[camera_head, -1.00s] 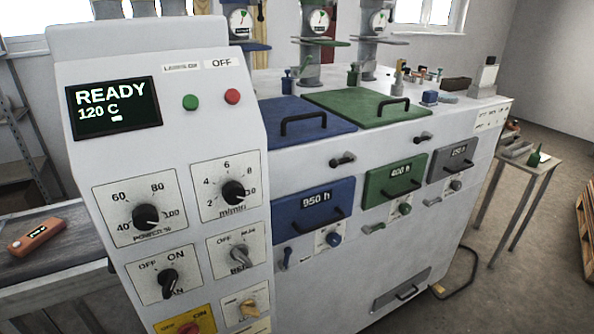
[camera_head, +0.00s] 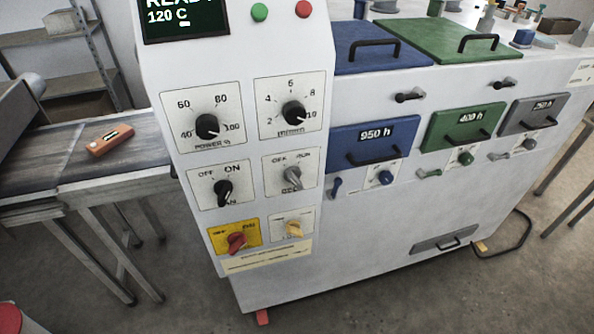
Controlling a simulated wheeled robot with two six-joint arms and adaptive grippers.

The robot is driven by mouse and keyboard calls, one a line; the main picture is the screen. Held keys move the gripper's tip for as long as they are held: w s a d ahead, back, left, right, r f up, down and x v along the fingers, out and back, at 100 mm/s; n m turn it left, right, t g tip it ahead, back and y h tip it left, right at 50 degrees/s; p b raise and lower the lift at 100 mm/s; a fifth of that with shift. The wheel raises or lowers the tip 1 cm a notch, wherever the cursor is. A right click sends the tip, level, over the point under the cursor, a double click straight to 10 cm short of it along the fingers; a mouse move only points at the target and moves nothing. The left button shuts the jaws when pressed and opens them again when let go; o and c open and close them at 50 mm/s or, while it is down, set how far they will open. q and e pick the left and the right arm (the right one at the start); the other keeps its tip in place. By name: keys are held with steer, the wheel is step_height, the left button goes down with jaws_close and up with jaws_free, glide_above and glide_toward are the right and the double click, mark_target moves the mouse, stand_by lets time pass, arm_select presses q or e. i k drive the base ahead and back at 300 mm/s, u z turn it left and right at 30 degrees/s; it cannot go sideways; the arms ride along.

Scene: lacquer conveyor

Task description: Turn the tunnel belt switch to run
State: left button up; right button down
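The belt switch (camera_head: 292,176) is a grey rotary knob on a white plate marked OFF and RUN. It sits in the right column of the control panel (camera_head: 243,161), below the m/min dial (camera_head: 293,113). I cannot tell for certain which mark its pointer faces. Neither of my grippers is in view, and nothing touches the switch.
Close by are the ON/OFF fan switch (camera_head: 224,192), a red switch (camera_head: 236,241) on yellow, a yellow knob (camera_head: 294,228) and the power dial (camera_head: 207,126). An orange device (camera_head: 110,140) lies on the belt at left. The space before the panel is clear.

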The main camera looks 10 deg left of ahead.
mark_target(292, 174)
steer(key=u, duration=1.25)
steer(key=k, duration=1.15)
steer(key=z, duration=1.5)
steer(key=i, duration=0.5)
